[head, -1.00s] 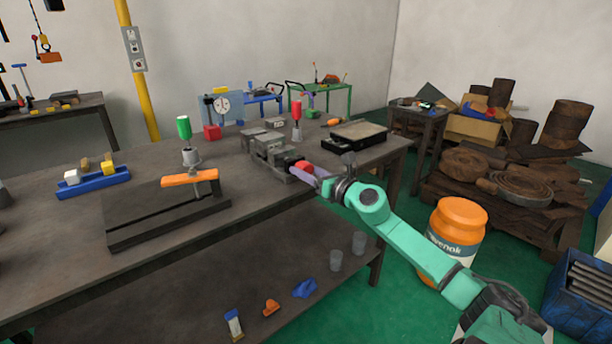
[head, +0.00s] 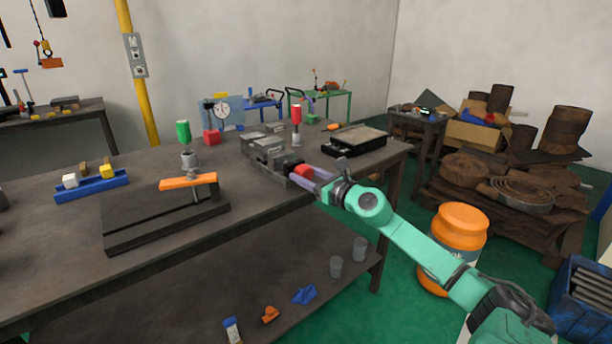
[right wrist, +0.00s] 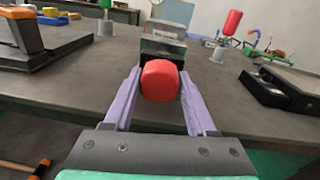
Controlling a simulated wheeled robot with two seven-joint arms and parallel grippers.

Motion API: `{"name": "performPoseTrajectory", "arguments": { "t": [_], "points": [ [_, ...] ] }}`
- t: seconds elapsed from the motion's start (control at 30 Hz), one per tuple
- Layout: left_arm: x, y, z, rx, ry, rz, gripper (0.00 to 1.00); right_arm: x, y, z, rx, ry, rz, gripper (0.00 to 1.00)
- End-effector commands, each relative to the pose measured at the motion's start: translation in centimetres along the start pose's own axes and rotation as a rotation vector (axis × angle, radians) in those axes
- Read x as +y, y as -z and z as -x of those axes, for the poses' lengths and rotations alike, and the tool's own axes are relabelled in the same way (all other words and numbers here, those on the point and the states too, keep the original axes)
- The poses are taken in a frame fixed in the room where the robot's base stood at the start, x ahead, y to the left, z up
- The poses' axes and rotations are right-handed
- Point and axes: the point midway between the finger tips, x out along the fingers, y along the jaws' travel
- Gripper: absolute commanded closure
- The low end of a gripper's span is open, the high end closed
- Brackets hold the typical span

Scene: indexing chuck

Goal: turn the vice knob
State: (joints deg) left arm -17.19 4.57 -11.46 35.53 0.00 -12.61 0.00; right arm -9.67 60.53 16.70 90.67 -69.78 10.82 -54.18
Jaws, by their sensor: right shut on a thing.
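The grey vice (head: 270,155) stands near the front edge of the workbench. Its red knob (head: 304,170) faces the bench's front edge. In the right wrist view the red knob (right wrist: 160,81) sits between the two pale purple fingers of my right gripper (right wrist: 158,88), with the grey vice body (right wrist: 163,45) behind it. My right gripper (head: 312,175) is shut on the knob, one finger on each side. My left gripper is not in view.
A black tray (head: 327,148) lies to the right of the vice. A red-handled tool (head: 296,117) stands behind it. An orange-handled clamp (head: 188,182) on a dark plate is to the left. An orange jar (head: 459,222) stands on the floor.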

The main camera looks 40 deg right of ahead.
Motion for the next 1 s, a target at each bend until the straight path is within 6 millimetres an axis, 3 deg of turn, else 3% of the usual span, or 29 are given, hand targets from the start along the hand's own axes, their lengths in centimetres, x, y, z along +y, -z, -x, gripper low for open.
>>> {"name": "performPoseTrajectory", "arguments": {
  "t": [0.03,0.1,0.57,0.77,1.0],
  "points": [
    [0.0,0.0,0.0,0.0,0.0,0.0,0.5,0.2,0.4,0.0,0.008,-0.005,-0.001,0.36],
    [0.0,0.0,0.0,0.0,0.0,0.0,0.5,0.2,0.3,0.0,0.007,-0.005,-0.001,0.13],
    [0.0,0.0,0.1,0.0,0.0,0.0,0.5,0.1,0.2,0.8,0.003,-0.003,-0.005,0.13],
    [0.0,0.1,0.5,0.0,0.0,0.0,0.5,0.1,0.2,3.8,0.006,-0.002,-0.007,0.13],
    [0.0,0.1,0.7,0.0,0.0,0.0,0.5,0.0,0.3,10.7,0.004,0.001,-0.008,0.13]
  ]
}}
